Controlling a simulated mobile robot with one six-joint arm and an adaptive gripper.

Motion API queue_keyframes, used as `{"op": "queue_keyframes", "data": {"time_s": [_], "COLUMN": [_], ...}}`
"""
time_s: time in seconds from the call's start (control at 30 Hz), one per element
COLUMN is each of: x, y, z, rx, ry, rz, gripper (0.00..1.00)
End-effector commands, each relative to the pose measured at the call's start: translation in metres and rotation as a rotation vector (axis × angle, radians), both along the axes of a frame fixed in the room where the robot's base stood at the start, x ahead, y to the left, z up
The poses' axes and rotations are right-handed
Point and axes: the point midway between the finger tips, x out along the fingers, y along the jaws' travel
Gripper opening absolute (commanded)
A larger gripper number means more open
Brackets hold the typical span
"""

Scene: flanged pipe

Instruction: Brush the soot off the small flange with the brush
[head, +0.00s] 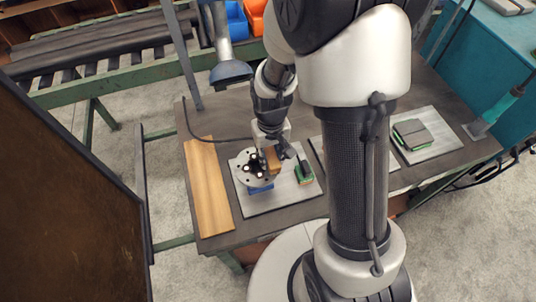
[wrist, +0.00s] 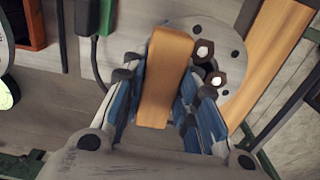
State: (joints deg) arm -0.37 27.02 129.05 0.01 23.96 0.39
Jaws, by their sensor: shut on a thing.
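The small flange (head: 243,162) is a round grey disc with dark holes and pale-topped studs, above a blue support (head: 260,188) on a light plate. Dark patches show among its studs; I cannot tell which are soot. In the wrist view the flange (wrist: 232,85) is partly hidden behind the brush and fingers. My gripper (head: 273,150) is shut on the brush's wooden body (wrist: 168,60), between blue-padded fingers (wrist: 163,95). The brush (head: 273,160) is over the flange's right part in the head view. Its bristles are hidden, and I cannot tell whether they touch.
A green-and-dark block (head: 304,173) stands right of the flange. A wooden board (head: 208,185) lies at left. Another plate (head: 425,152) at right holds a dark-topped green block (head: 412,134). A dark post (head: 190,75) rises behind the bench.

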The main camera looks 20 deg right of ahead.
Motion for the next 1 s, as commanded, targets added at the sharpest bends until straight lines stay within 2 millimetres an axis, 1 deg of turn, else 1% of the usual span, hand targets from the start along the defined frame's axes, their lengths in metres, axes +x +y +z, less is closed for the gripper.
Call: {"op": "queue_keyframes", "data": {"time_s": [0.3, 0.57, 0.8, 1.0], "x": [0.000, 0.000, 0.000, 0.000], "y": [0.024, 0.032, 0.050, 0.057], "z": [-0.001, -0.001, 0.000, 0.000], "rx": [0.000, 0.000, 0.000, 0.000], "ry": [0.000, 0.000, -0.001, -0.001], "rz": [0.003, 0.002, 0.004, 0.001], "gripper": [0.08, 0.08, 0.08, 0.08]}}
